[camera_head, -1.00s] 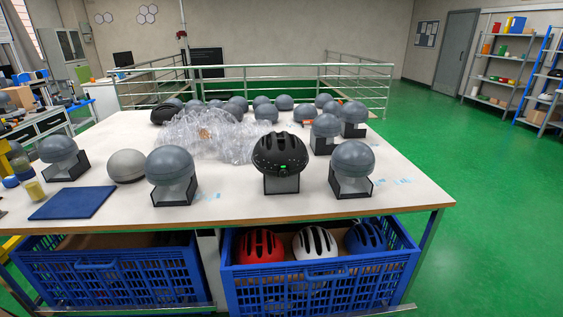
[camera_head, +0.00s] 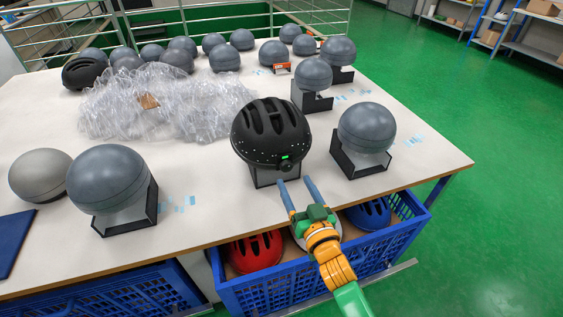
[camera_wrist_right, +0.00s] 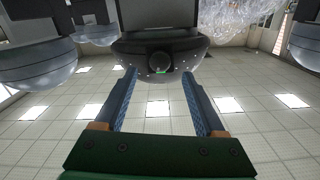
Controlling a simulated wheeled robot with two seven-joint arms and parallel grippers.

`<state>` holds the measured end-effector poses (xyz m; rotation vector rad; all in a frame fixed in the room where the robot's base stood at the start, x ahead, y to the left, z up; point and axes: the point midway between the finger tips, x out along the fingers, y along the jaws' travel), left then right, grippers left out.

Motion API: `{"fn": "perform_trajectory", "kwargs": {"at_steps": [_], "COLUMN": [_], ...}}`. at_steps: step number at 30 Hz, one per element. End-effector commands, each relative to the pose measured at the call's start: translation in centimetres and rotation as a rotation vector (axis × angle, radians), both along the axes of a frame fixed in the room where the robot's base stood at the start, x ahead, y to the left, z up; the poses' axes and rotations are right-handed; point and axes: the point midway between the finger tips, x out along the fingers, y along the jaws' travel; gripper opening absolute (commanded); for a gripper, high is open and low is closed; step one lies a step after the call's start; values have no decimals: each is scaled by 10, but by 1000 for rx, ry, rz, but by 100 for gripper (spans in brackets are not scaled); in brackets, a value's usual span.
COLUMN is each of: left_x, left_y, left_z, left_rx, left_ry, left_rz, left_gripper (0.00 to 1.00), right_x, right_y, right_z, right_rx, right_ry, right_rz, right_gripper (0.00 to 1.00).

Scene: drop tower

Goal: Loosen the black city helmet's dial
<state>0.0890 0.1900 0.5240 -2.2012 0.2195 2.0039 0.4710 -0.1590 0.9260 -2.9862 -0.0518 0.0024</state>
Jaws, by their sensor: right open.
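The black city helmet (camera_head: 268,128) sits on a dark stand (camera_head: 263,180) near the table's front edge. Its round dial (camera_head: 287,166) faces me, just below a small green light. My right gripper (camera_head: 295,183) is open and empty in front of the helmet, its two blue fingers pointing at the rim. In the right wrist view, the dial (camera_wrist_right: 160,62) lies ahead, between the directions of the two fingertips (camera_wrist_right: 159,80). The fingers appear apart from the dial, and I see no contact. My left gripper is out of view.
Grey domes on stands (camera_head: 366,127) (camera_head: 112,180) flank the helmet. Crumpled clear wrap (camera_head: 165,105) lies behind it. Below the table edge, a blue crate (camera_head: 270,293) holds red and blue helmets, under my right arm. Bare table (camera_head: 215,215) lies to the left of the helmet's stand.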

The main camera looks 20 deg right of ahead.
Motion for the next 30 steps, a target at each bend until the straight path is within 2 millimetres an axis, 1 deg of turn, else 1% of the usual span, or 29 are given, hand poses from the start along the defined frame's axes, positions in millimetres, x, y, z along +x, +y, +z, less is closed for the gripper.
{"fn": "perform_trajectory", "kwargs": {"at_steps": [1, 3, 7, 11, 17, 18, 20, 21, 23, 24, 25, 26, 30], "left_x": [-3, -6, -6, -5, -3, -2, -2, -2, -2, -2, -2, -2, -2], "left_y": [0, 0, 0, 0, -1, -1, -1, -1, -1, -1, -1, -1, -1], "left_z": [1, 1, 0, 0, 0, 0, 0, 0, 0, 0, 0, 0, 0], "left_rx": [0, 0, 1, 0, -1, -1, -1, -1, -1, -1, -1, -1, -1], "left_ry": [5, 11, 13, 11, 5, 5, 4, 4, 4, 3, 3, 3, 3], "left_rz": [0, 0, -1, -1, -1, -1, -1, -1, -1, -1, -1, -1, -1], "left_gripper": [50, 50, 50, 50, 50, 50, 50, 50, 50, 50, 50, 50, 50], "right_x": [11, 26, 44, 52, 53, 52, 52, 52, 52, 52, 52, 52, 52], "right_y": [1, 1, 2, 2, 2, 2, 2, 2, 2, 2, 2, 2, 2], "right_z": [2, 1, -1, -1, -1, -1, -1, -1, -1, -1, -1, -1, -1], "right_rx": [-1, -1, -1, -1, -1, -1, -2, -1, -2, -2, -2, -2, -4], "right_ry": [-2, -1, 2, 3, 4, 4, 4, 4, 4, 4, 4, 4, 4], "right_rz": [1, 1, 0, 0, 1, 1, 1, 1, 1, 1, 1, 1, 1], "right_gripper": [72, 72, 72, 72, 72, 66, 50, 39, 23, 12, 4, 0, 0]}}
